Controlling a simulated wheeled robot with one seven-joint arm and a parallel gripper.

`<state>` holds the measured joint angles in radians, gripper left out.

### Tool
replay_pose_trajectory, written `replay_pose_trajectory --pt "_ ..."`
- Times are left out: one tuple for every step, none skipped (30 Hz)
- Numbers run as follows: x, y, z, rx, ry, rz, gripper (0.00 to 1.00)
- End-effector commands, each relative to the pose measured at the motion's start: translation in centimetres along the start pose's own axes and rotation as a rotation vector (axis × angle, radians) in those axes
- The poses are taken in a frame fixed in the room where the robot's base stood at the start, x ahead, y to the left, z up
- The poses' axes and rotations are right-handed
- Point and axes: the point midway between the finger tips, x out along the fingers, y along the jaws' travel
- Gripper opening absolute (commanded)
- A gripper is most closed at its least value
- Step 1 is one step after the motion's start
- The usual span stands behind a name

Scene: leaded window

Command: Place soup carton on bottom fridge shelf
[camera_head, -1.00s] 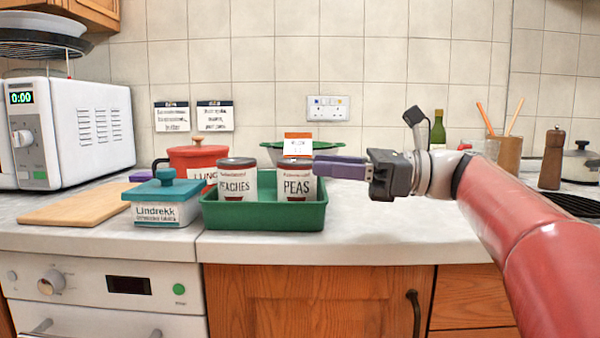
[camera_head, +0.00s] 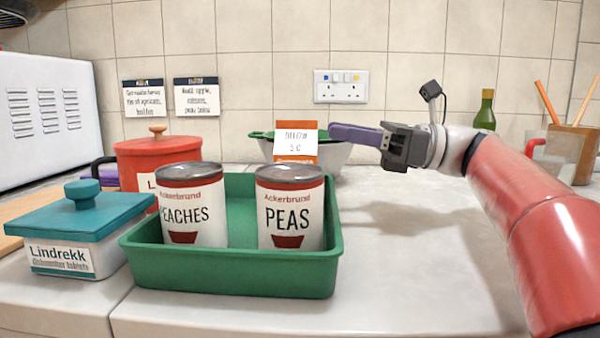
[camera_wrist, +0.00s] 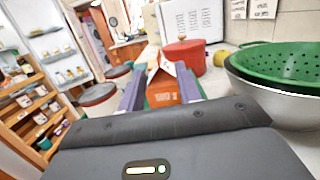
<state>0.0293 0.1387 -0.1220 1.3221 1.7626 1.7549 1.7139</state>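The soup carton looks to be the orange box with a white label (camera_head: 296,140), upright behind the green tray on the counter. In the wrist view the orange carton (camera_wrist: 163,92) shows between the two purple fingers, with its pale top beyond. My gripper (camera_head: 338,134) is right of the carton, pointing left, its fingertips slightly apart from it in the head view. The fingers look spread, with no clear grip on the carton. The carton's lower part is hidden by the peas can and tray. Pale shelves with items (camera_wrist: 52,58) at the wrist view's left may be the fridge.
The green tray (camera_head: 235,278) holds a peaches can (camera_head: 193,210) and a peas can (camera_head: 290,215). A colander in a bowl (camera_head: 335,154) stands behind the carton. A red pot (camera_head: 150,150) and teal-lidded box (camera_head: 75,240) are left. The counter (camera_head: 420,260) right of the tray is clear.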

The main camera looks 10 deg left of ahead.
Motion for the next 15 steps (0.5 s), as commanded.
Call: replay_pose_trajectory --pt "0.4 0.1 0.0 -0.001 0.000 0.003 0.34" --pt "0.7 0.1 0.0 -0.001 0.000 0.004 0.34" --pt "1.2 0.1 0.0 -0.001 0.001 0.005 0.34" --pt "1.5 0.1 0.0 -0.001 0.000 0.004 0.34" --pt "1.9 0.1 0.0 -0.001 0.000 0.004 0.34" --pt "2.3 0.1 -0.1 0.000 0.000 0.005 0.34" --pt "2.6 0.1 -0.1 0.000 0.000 0.004 0.34" --pt "3.0 0.1 0.0 0.000 0.000 0.004 0.34" --pt "3.5 0.1 -0.1 0.000 0.000 0.004 0.34" --pt "3.9 0.1 -0.1 0.000 0.000 0.005 0.34" --pt "4.4 0.1 -0.1 0.000 0.000 0.005 0.34" --pt "5.0 0.1 -0.1 0.000 0.000 0.006 0.34" --pt "5.5 0.1 -0.1 0.000 0.000 0.006 0.34" --pt "6.0 0.1 0.0 0.000 0.000 0.005 0.34" --pt "6.5 0.1 0.0 0.000 0.000 0.005 0.34"
